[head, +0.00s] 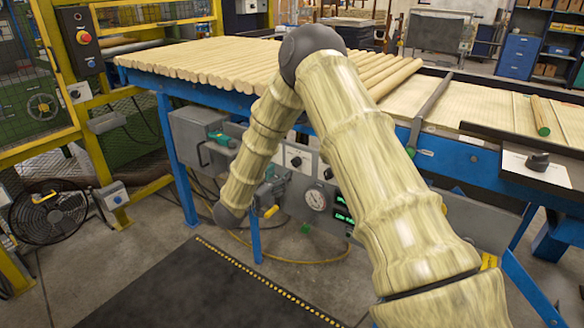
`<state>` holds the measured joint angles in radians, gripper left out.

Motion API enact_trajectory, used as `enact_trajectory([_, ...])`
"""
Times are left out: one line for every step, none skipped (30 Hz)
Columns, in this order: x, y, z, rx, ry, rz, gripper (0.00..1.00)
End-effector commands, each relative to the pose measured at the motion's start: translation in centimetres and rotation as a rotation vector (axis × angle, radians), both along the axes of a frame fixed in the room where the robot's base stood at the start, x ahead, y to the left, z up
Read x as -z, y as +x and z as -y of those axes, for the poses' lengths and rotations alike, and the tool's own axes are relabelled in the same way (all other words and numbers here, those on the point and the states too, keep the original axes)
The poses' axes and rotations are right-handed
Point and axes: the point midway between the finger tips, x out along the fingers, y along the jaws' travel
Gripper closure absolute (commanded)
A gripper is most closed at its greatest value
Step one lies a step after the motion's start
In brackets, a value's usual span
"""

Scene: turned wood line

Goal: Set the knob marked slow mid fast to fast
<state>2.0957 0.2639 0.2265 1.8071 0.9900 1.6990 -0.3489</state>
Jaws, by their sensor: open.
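A small black knob (296,161) sits on a white plate on the grey control panel (308,177) under the conveyor. Another small dark knob (328,173) is just right of it, beside my arm. A larger dark knob (538,162) stands on a white plate (557,175) at the conveyor's right front. The lettering is too small to read, so I cannot tell which knob is marked slow mid fast, or its setting. My arm crosses the middle of the view and its forearm hangs in front of the panel's left side. My gripper is not visible; it seems hidden behind the forearm.
Wooden rods lie across the blue-framed conveyor (164,83). A pressure gauge (316,200), green displays and a yellow lever (271,211) are around the panel. A yellow guard frame (80,120) and fan (47,220) stand left. The dark floor mat (200,285) is clear.

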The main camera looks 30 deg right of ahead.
Motion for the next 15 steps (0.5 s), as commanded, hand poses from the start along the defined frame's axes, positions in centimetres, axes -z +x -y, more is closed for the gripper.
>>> enact_trajectory([0.0, 0.3, 0.8, 0.002, 0.001, 0.001, 0.47])
enact_trajectory([0.0, 0.5, 1.3, 0.001, 0.001, 0.001, 0.47])
enact_trajectory([0.0, 0.8, 1.9, 0.001, 0.002, 0.001, 0.47])
enact_trajectory([0.0, 0.9, 2.4, 0.002, 0.002, 0.001, 0.47])
enact_trajectory([0.1, 1.1, 2.8, 0.001, 0.001, 0.001, 0.47])
enact_trajectory([0.1, 1.4, 3.4, 0.000, 0.002, 0.001, 0.47])
enact_trajectory([0.1, 1.6, 3.9, 0.000, 0.002, 0.001, 0.47])
enact_trajectory([0.1, 1.7, 4.3, 0.000, 0.001, 0.001, 0.47])
enact_trajectory([0.1, 1.9, 4.9, 0.001, 0.001, 0.001, 0.47])
enact_trajectory([0.1, 2.1, 5.2, 0.000, 0.001, 0.000, 0.47])
enact_trajectory([0.1, 2.3, 5.5, -0.001, 0.001, 0.001, 0.47])
enact_trajectory([0.1, 2.5, 5.9, -0.002, 0.001, 0.001, 0.47])
enact_trajectory([0.1, 2.6, 6.2, -0.002, 0.002, 0.002, 0.47])
enact_trajectory([0.1, 2.7, 6.5, -0.002, 0.002, 0.002, 0.47])
enact_trajectory([0.1, 2.8, 6.8, -0.001, 0.003, 0.001, 0.47])
